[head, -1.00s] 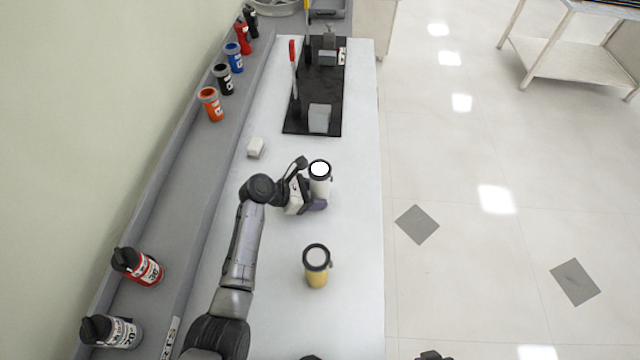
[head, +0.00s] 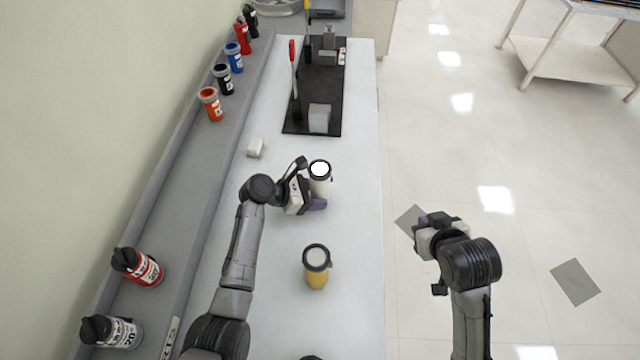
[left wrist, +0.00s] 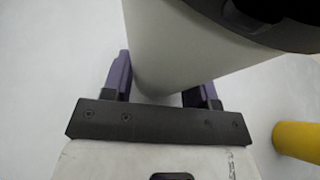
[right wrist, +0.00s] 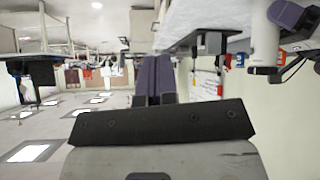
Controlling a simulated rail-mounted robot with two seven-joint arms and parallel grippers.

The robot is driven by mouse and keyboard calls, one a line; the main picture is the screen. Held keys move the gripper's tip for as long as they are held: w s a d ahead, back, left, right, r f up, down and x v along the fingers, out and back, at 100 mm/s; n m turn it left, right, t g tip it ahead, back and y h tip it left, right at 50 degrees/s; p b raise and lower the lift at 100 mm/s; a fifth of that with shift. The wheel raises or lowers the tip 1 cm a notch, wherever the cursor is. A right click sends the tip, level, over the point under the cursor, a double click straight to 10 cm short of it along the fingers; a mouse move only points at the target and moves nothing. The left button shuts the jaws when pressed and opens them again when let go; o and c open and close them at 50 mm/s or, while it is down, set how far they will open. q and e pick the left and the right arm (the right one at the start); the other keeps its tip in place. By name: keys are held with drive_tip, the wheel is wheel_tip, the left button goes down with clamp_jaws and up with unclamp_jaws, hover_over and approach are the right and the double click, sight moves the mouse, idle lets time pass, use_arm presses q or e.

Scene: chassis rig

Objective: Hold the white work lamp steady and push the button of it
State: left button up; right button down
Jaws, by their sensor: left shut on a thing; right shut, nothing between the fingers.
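The white work lamp (head: 320,180) stands upright on the white table, with a dark rim and a bright white top. Its pale body fills much of the left wrist view (left wrist: 185,50). My left gripper (head: 318,203) is shut on the lamp's body, with purple fingers on both sides of it (left wrist: 160,90). The lamp's button cannot be clearly made out. My right gripper (head: 428,220) is off the table's right side, over the floor, to the lower right of the lamp. Its purple fingers are together and empty in the right wrist view (right wrist: 154,80).
A yellow lamp (head: 316,275) stands nearer on the table (head: 350,230). A small white block (head: 256,147) lies left of the white lamp. A black mat (head: 300,125) with tools lies beyond. Bottles and cups line the grey ledge (head: 170,220).

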sight(331, 179)
use_arm(q)
drive_tip(key=shift+f, duration=0.15)
use_arm(e)
drive_tip(key=w+a+r+n+g+y, duration=0.1)
drive_tip(key=w+a+y, duration=0.1)
drive_tip(key=w, duration=0.3)
drive_tip(key=w+a+r+y, duration=0.1)
drive_tip(key=w+y, duration=0.1)
drive_tip(key=w, duration=0.4)
drive_tip(key=w+a+f+y, duration=0.1)
drive_tip(key=f, duration=0.1)
drive_tip(key=w+a+f+m+g+y, duration=0.1)
drive_tip(key=f+y, duration=0.1)
drive_tip(key=a+f+y, duration=0.1)
drive_tip(key=f+y, duration=0.1)
drive_tip(key=f, duration=0.1)
drive_tip(key=shift+w+a+m+g, duration=0.2)
drive_tip(key=shift+w+m+g, duration=0.1)
drive_tip(key=shift+w+m, duration=0.1)
drive_tip(key=shift+w+a+f+m+y, duration=0.15)
drive_tip(key=shift+w+f+m+y, duration=0.15)
drive_tip(key=shift+m+y, duration=0.15)
drive_tip(key=shift+w+a+m+t+y, duration=0.1)
drive_tip(key=shift+w+m+t+y, duration=0.1)
drive_tip(key=shift+m+t+y, duration=0.2)
drive_tip(key=a+r+m+t, duration=0.1)
drive_tip(key=a+r, duration=0.1)
drive_tip(key=a, duration=0.6)
drive_tip(key=shift+a+t+y, duration=0.3)
drive_tip(key=shift+a+y, duration=0.05)
